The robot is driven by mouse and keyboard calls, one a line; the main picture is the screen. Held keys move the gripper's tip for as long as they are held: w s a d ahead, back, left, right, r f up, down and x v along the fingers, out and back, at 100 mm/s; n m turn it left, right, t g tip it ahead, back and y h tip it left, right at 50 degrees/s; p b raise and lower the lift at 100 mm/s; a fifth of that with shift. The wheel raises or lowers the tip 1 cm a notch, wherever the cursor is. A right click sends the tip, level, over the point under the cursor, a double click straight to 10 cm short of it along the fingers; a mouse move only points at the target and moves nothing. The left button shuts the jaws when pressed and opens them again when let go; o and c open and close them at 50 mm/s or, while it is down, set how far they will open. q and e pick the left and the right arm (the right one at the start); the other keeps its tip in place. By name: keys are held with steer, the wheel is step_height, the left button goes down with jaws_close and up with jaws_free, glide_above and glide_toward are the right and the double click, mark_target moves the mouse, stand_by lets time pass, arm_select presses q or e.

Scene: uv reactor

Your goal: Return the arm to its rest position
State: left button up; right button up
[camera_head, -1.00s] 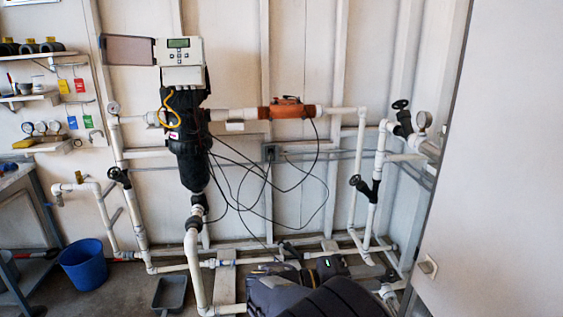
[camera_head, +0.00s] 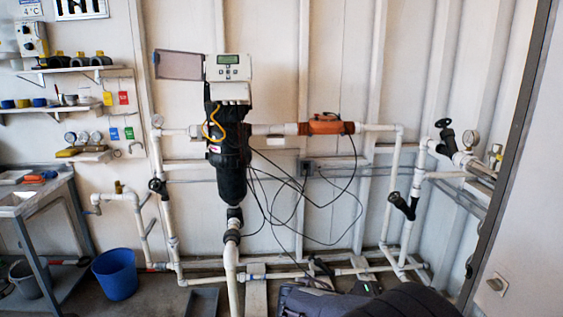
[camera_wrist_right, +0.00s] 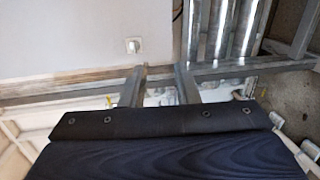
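My right arm (camera_head: 395,301) shows at the bottom right in the head view as dark, rounded parts in front of the low pipes. Its fingers cannot be made out there. In the right wrist view my right gripper (camera_wrist_right: 161,72) has two grey metal fingers standing apart from a dark body, with nothing between them. The fingers point toward the base of a pale panel. My left arm and gripper are in neither view.
A black UV reactor (camera_head: 229,165) with white pipes stands against the wall. A pale panel (camera_head: 528,215) is close on the right. A blue bucket (camera_head: 115,275) and a workbench (camera_head: 50,190) are at left. Loose black cables hang right of the reactor.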

steer(key=s+d+f+g+y+p, duration=0.1)
steer(key=s+d+f+y+p, duration=0.1)
steer(key=s+y, duration=0.35)
steer(key=s+d+f+g+y+p, duration=0.1)
steer(key=s+d+f+y, duration=0.15)
steer(key=s+y, duration=0.3)
steer(key=s+a+r+m+t+y+p, duration=0.2)
steer(key=s+a+r+t+y+p, duration=0.2)
steer(key=s+a+r+t+y, duration=0.3)
steer(key=shift+s+r+m+t+y, duration=0.3)
steer(key=shift+s+r+t+y, duration=0.15)
steer(key=shift+s+y, duration=0.35)
